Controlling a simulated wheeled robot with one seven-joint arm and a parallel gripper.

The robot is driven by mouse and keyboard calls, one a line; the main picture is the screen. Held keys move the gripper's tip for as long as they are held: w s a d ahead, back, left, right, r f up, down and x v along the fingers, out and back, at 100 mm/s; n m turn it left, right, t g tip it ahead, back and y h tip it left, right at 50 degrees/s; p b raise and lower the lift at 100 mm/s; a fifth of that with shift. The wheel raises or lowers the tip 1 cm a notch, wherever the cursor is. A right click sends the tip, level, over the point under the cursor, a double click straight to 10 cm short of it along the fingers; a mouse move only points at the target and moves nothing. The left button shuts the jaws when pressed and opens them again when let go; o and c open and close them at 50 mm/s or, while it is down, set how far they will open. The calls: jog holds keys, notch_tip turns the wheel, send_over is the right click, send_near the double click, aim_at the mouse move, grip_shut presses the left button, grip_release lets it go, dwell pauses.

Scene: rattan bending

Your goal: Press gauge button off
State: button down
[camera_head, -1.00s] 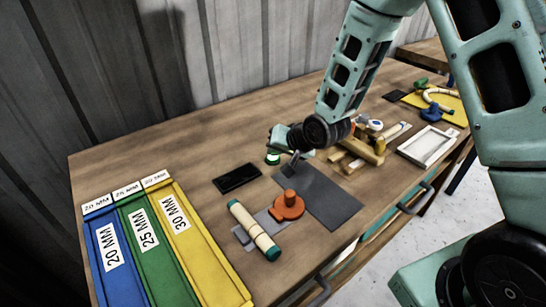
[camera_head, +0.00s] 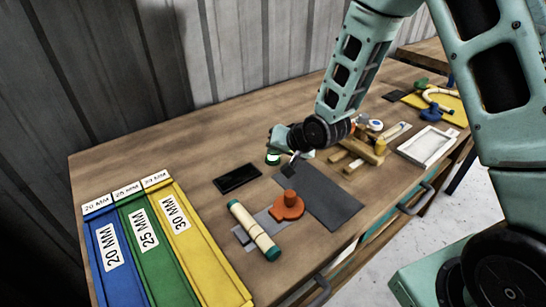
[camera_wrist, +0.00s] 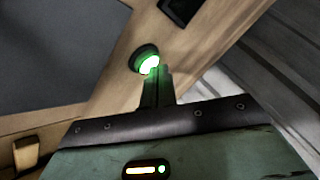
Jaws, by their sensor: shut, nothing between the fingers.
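A round button (camera_wrist: 147,60) with a dark rim glows green in the wrist view, on the wooden table. In the head view it shows as a small green and white round thing (camera_head: 273,160) near the back of the table. My gripper (camera_wrist: 160,72) is shut and empty. In the wrist view its fingertips overlap the lower right edge of the button; I cannot tell whether they touch or press it. In the head view my gripper (camera_head: 289,169) points down just right of the button.
A black flat device (camera_head: 237,178) lies left of a dark grey mat (camera_head: 327,200). An orange knobbed piece (camera_head: 289,207) and a cream roll with green ends (camera_head: 250,226) lie in front. Blue, green and yellow bins (camera_head: 185,235) stand left. Wooden blocks (camera_head: 365,150) are close right of my gripper.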

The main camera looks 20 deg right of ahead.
aim_at(275, 160)
jog(key=shift+f, duration=0.1)
jog(key=shift+f+b, duration=0.4)
jog(key=shift+r, duration=0.15)
dwell(0.3)
jog(key=shift+r+p, duration=0.3)
jog(key=shift+p, duration=0.05)
jog(key=shift+r, duration=0.1)
notch_tip(275, 160, up, 6)
jog(key=p, duration=0.5)
jog(key=shift+s, duration=0.1)
